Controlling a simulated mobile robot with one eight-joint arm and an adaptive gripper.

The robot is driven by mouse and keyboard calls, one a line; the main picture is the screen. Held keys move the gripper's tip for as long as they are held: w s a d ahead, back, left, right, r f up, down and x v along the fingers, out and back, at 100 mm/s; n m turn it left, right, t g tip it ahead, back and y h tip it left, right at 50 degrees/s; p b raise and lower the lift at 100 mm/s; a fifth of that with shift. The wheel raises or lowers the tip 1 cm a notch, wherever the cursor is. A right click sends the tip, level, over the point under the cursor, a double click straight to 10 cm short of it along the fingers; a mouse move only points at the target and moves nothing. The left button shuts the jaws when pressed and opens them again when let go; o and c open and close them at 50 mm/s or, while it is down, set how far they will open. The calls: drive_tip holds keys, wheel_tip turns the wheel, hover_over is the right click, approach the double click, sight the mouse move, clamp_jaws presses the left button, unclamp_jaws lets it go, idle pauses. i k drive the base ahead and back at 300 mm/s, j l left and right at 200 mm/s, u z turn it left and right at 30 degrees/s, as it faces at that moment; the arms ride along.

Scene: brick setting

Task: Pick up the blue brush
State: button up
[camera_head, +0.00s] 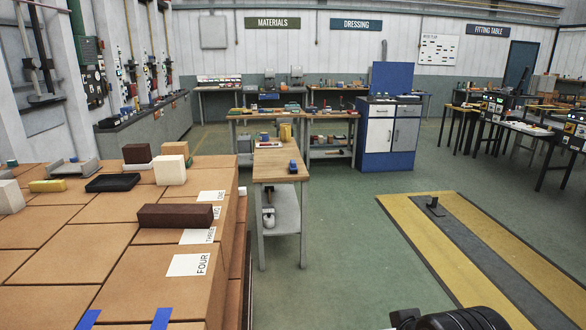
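A small blue object (293,166) lies on the front end of the narrow wooden bench (272,176). It is too small to tell whether it is the blue brush, and I see no other clear brush. A black, rounded part of my arm or gripper (462,319) shows at the bottom edge, right of centre. It is cut off by the frame and far from the blue object. No fingertips show, so I cannot tell whether my gripper is open or holds anything.
A brick-topped surface at left bears a dark brown brick (175,216), pale blocks, a black tray (113,183) and a yellow block (47,186). Open green floor (335,250) lies right of the bench. A blue and white cabinet (378,134) stands behind. A yellow-edged floor strip (465,240) runs at right.

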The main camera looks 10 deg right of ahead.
sight(293, 167)
drive_tip(key=i, duration=2.7)
drive_tip(key=i+l+u, duration=0.15)
drive_tip(key=i+u, duration=0.2)
drive_tip(key=i, duration=0.25)
drive_tip(key=i+l+u, duration=0.35)
drive_tip(key=i, duration=0.25)
drive_tip(key=i+l+u, duration=0.35)
drive_tip(key=i, duration=0.2)
